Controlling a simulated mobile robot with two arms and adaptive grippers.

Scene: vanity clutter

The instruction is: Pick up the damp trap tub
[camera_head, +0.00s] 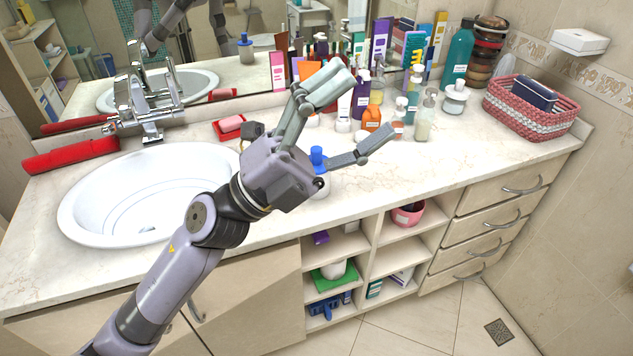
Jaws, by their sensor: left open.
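My left gripper (370,106) is open over the counter, its fingers spread toward the back right, with nothing seen held between them. A pale tub with a blue top (318,156) stands on the counter right by the gripper's palm, largely hidden behind it. It may be the damp trap tub, but I see no readable label. I cannot tell whether the gripper touches it. My right gripper is not in view.
Bottles, including an orange bottle (371,119) and a teal bottle (457,57), crowd the back by the mirror. A woven basket (531,118) stands at right. The sink (110,205) is at left, with a red soap dish (230,127) behind it. The front right counter is clear.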

